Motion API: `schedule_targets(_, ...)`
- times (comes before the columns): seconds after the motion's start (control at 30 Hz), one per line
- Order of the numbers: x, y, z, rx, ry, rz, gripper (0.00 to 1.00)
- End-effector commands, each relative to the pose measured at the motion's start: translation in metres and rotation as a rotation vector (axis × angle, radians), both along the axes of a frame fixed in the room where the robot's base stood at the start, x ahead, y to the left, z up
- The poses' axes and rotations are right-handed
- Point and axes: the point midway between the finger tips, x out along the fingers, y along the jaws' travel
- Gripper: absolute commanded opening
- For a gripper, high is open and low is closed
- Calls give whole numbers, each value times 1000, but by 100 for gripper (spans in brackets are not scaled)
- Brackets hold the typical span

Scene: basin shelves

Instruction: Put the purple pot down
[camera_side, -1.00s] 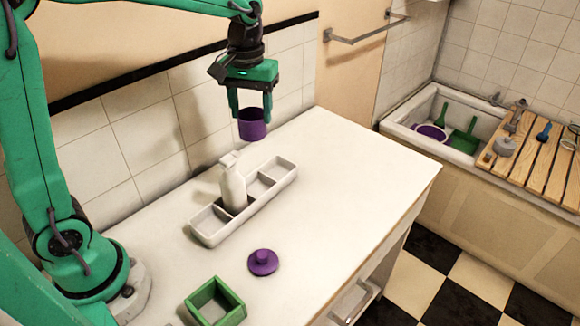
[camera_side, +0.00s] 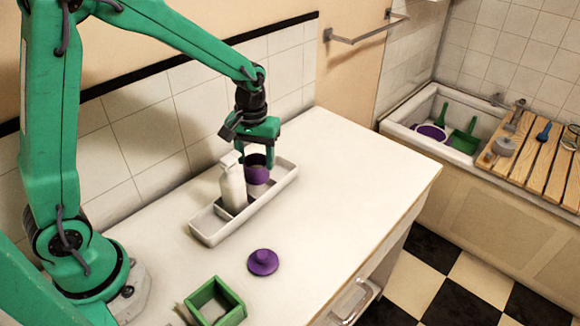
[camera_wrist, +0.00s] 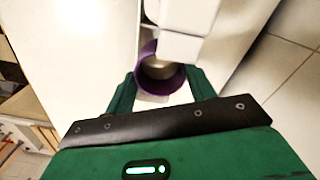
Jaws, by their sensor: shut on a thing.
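The purple pot (camera_side: 258,175) is between the fingers of my gripper (camera_side: 256,163), which is shut on it. The pot is upright at the white divided tray (camera_side: 210,236), over or in a compartment just right of the white pump bottle (camera_side: 233,188). I cannot tell whether its base touches the tray floor. In the wrist view I look down into the pot's round purple rim (camera_wrist: 160,76), with a finger on each side and the white bottle (camera_wrist: 185,18) close beyond it.
A purple lid (camera_side: 263,263) with a knob lies on the counter in front of the tray. A green open box (camera_side: 214,302) stands at the front. The right side of the counter is clear. The tiled wall runs behind the tray.

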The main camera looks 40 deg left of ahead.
Motion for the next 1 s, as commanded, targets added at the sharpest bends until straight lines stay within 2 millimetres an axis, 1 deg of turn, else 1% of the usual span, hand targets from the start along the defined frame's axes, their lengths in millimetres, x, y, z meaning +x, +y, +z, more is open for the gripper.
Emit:
schedule_targets(0.03,0,0,-4,0,2,0,32)
schedule_targets(0.1,0,0,-7,0,1,0,32)
schedule_targets(0.37,0,0,-10,0,0,0,32)
schedule_targets(0.47,0,0,-18,0,3,0,32)
schedule_targets(0.73,0,0,-47,0,2,0,32)
schedule_targets(0.83,0,0,-52,0,1,0,32)
schedule_targets(1.0,0,0,-53,0,0,0,32)
